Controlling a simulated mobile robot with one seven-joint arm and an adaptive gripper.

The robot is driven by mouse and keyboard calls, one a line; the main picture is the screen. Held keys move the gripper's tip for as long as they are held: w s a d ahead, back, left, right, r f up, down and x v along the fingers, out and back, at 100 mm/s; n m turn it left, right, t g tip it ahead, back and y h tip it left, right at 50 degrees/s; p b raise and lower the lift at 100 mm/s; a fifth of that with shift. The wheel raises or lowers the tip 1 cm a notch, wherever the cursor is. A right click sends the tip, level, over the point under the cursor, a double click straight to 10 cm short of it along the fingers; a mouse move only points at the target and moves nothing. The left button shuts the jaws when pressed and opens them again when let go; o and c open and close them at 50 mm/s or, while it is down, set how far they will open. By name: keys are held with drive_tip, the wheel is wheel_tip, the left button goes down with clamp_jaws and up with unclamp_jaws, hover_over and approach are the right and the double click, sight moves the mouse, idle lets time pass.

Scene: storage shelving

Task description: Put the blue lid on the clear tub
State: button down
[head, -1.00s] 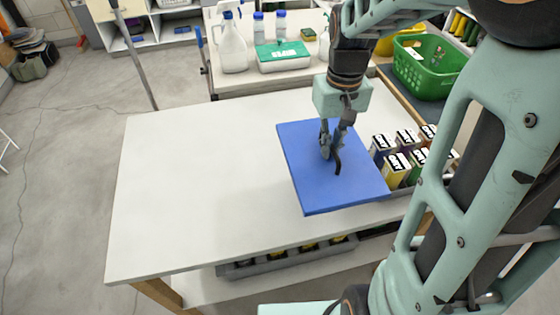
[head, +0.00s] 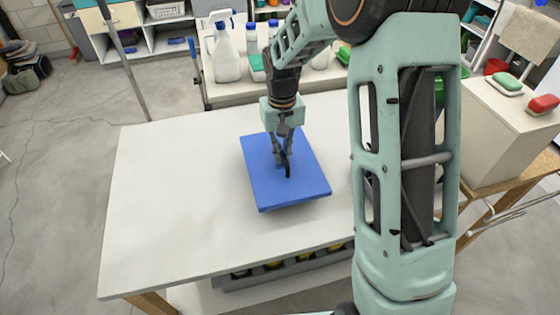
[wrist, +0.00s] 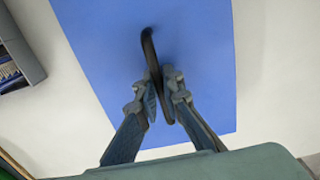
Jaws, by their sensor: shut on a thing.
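The blue lid (head: 300,188) is a flat square panel with a black curved handle on top. My gripper (head: 284,160) is shut on that handle, and the lid hangs level or nearly so over the white table. A faint shadow shows below its front edge; the exact height is unclear. In the wrist view the lid (wrist: 205,45) fills the middle, and the handle (wrist: 149,45) stands between the fingertips (wrist: 161,84). I cannot make out the clear tub; it may be hidden under the lid or behind my arm.
The white table (head: 165,190) is clear on the left. A grey tray (wrist: 22,45) with boxes shows at the wrist view's left edge. A white jug (head: 226,58) and bottles stand on the back table. A grey bin (head: 240,282) sits on the shelf below.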

drive_tip(key=shift+w+a+f, duration=0.2)
drive_tip(key=shift+f, duration=0.2)
drive_tip(key=shift+w+f, duration=0.1)
drive_tip(key=shift+f, duration=1.45)
drive_tip(key=shift+f, duration=0.25)
drive_tip(key=c, duration=2.1)
unclamp_jaws()
drive_tip(key=shift+r, duration=0.15)
